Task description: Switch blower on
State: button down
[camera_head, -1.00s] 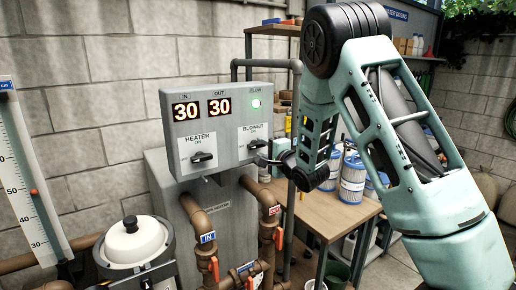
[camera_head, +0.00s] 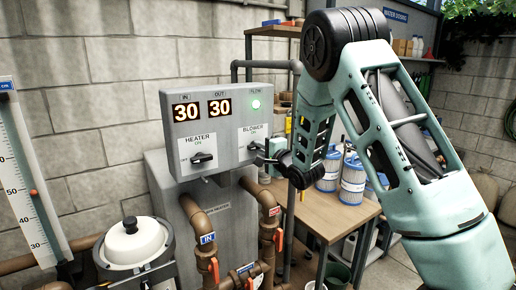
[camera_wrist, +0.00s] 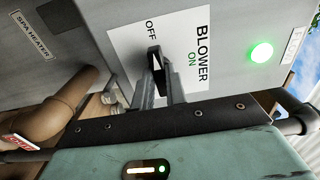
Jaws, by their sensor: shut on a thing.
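The grey control box (camera_head: 231,105) has a blower knob (camera_head: 254,144) at its right side, partly hidden by my gripper. In the wrist view the black blower knob (camera_wrist: 154,57) lies lengthwise toward the OFF mark (camera_wrist: 151,30). The green ON mark (camera_wrist: 193,59) is at its right in that view. My gripper (camera_wrist: 158,88) has its two fingers on either side of the knob, shut on it. In the head view my gripper (camera_head: 262,149) reaches the box from the right.
A heater knob (camera_head: 202,158) is left of the blower knob on the same box. A green flow light (camera_head: 256,104) is lit above. Brown pipes (camera_head: 203,219) with orange valve handles run below. A wooden table (camera_head: 325,212) with filter cartridges stands to the right.

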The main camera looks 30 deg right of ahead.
jog(key=m, duration=0.3)
jog(key=shift+d+m, duration=0.15)
jog(key=shift+m, duration=0.15)
jog(key=m+p, duration=0.1)
jog(key=m, duration=0.4)
jog(key=shift+r+p, duration=0.15)
jog(key=shift+p, duration=0.15)
jog(key=m+p, duration=0.2)
jog(key=m, duration=0.4)
jog(key=shift+p, duration=0.35)
jog(key=m+p, duration=0.1)
jog(key=m, duration=0.2)
jog(key=shift+m, duration=0.5)
jog(key=c, duration=1.3)
grip_release()
